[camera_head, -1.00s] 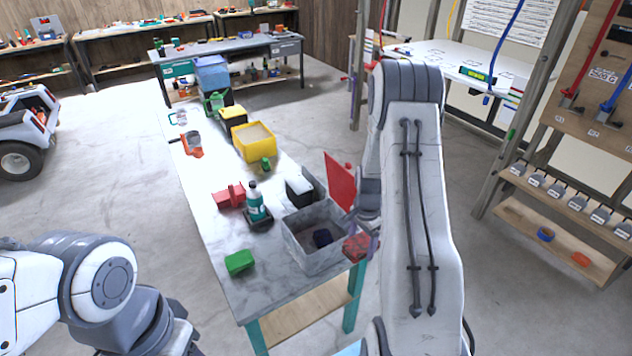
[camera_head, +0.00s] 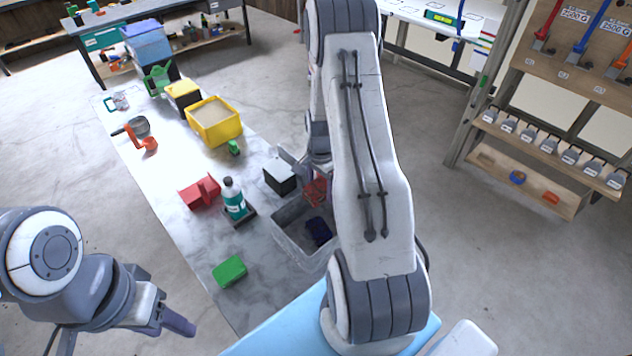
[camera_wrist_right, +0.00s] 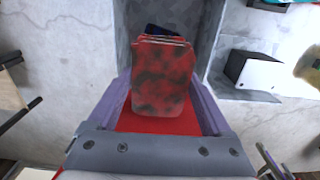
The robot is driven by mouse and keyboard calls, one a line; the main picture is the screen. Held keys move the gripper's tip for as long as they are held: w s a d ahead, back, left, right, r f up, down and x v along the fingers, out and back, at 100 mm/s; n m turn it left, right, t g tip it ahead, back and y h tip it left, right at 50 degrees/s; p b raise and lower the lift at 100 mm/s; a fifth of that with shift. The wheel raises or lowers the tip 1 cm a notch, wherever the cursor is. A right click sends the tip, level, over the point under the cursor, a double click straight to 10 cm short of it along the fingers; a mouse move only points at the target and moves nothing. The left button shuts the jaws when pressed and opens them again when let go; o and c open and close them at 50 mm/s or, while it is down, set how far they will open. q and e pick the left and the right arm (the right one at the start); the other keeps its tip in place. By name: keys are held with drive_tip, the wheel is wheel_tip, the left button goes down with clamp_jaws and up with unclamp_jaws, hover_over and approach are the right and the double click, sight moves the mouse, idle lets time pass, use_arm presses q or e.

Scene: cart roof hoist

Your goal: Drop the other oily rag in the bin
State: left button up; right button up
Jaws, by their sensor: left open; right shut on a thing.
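The grey open-topped bin (camera_head: 288,250) stands at the near right edge of the table, partly hidden by my right arm. A dark blue rag (camera_head: 318,230) lies inside it. My right gripper (camera_wrist_right: 162,84) is shut on a red rag with dark stains (camera_wrist_right: 160,68), seen between its purple fingers in the right wrist view. In the head view, the red rag (camera_head: 315,191) shows at the bin's far right side, by its rim; I cannot tell its exact height. My left gripper (camera_head: 176,322) is open and empty, left of the table's near end.
A black-and-white box (camera_head: 280,176) stands close behind the bin. A teal-labelled bottle (camera_head: 234,198), a red block-like item (camera_head: 200,192) and a green box (camera_head: 229,271) stand left of it. A yellow bin (camera_head: 213,128) is farther back. Marble tabletop is clear between them.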

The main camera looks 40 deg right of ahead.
sight(320, 187)
wheel_tip(320, 187, down, 6)
drive_tip(key=b, duration=0.3)
drive_tip(key=shift+a+r+b, duration=0.1)
drive_tip(key=shift+r+b, duration=0.1)
drive_tip(key=shift+b, duration=0.2)
drive_tip(key=o, duration=1.1)
drive_tip(key=shift+o, duration=0.2)
drive_tip(key=shift+r, duration=0.15)
wheel_tip(320, 187, up, 9)
drive_tip(key=b, duration=0.3)
drive_tip(key=shift+r, duration=0.65)
